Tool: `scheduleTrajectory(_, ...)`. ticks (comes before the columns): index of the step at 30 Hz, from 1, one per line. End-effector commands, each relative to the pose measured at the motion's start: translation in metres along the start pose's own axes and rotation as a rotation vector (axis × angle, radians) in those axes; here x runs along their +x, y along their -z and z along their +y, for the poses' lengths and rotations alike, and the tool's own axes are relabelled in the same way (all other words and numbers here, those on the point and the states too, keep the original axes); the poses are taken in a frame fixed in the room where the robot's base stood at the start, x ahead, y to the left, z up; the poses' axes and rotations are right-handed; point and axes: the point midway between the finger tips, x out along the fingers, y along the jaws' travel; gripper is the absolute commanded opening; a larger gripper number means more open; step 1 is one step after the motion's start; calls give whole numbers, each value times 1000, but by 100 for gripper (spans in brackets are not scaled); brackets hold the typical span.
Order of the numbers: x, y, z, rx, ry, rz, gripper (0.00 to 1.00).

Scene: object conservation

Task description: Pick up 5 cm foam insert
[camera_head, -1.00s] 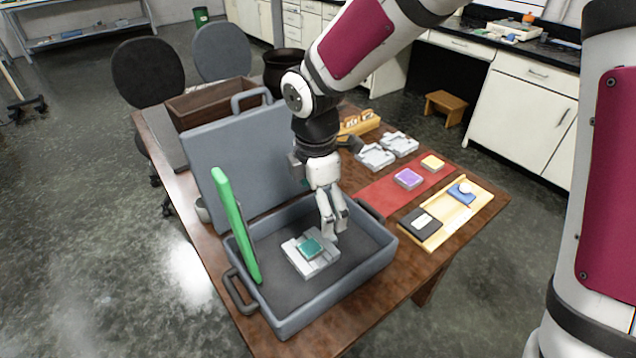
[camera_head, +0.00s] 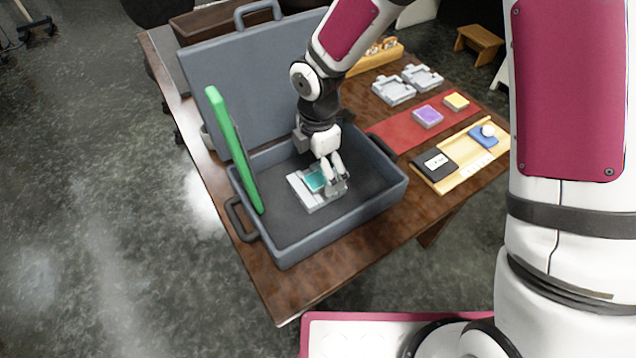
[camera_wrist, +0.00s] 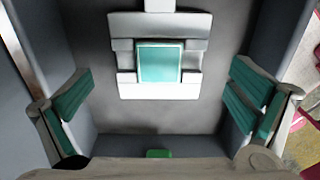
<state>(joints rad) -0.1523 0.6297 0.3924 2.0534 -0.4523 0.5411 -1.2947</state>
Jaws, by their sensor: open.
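A light grey insert (camera_head: 320,203) lies on the floor of the open grey case (camera_head: 290,255), with a teal square (camera_head: 314,181) set in its middle. I cannot tell which part is the 5 cm foam insert. My gripper (camera_head: 336,184) is inside the case, low over the insert's right side in the head view, and hides part of it. In the wrist view, the grey insert (camera_wrist: 160,91) and teal square (camera_wrist: 160,64) sit ahead, centred between the wide-apart, teal-padded fingers of my gripper (camera_wrist: 160,105). Nothing is between the fingers.
The raised lid (camera_head: 245,85) is behind. On the table are two grey inserts (camera_head: 394,91), a purple block (camera_head: 428,116) and a yellow block (camera_head: 456,101) on a red mat (camera_head: 395,128), and a wooden tray (camera_head: 465,150).

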Motion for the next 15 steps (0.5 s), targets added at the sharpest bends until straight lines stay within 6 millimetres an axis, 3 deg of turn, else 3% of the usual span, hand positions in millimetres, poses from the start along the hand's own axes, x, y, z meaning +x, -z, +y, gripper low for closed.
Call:
scheduleTrajectory(9, 42, 0, 0, -1, 2, 0, 100)
scheduleTrajectory(15, 47, -1, 1, 0, 0, 0, 100)
